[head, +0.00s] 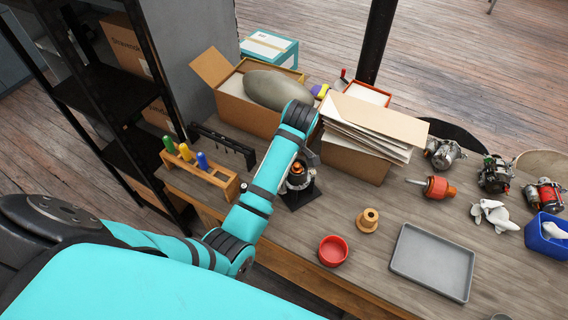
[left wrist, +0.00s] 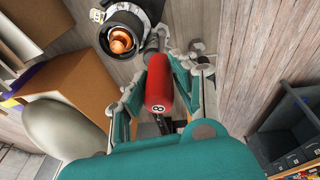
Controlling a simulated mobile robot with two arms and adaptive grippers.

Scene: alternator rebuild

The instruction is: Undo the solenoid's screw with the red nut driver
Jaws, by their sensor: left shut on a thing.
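My left gripper (left wrist: 160,72) is shut on the red nut driver (left wrist: 158,88), whose handle is marked 8. The driver's shaft points up the left wrist view toward the side of a dark round housing with a copper core (left wrist: 122,38). The shaft's end lies close beside it; I cannot tell whether it touches a screw. In the head view this unit (head: 298,180) stands upright in a black holder on the bench, partly under my left arm. The solenoid's screw is too small to make out. The driver is hidden behind my arm in the head view. My right gripper is not in view.
A wooden rack (head: 228,184) holds green, yellow and blue drivers. A box of folders (head: 360,165) stands close right of the unit. A red bowl (head: 333,251), a copper-colored spool (head: 368,220) and a grey tray (head: 432,262) lie in front. Several motor parts lie at right.

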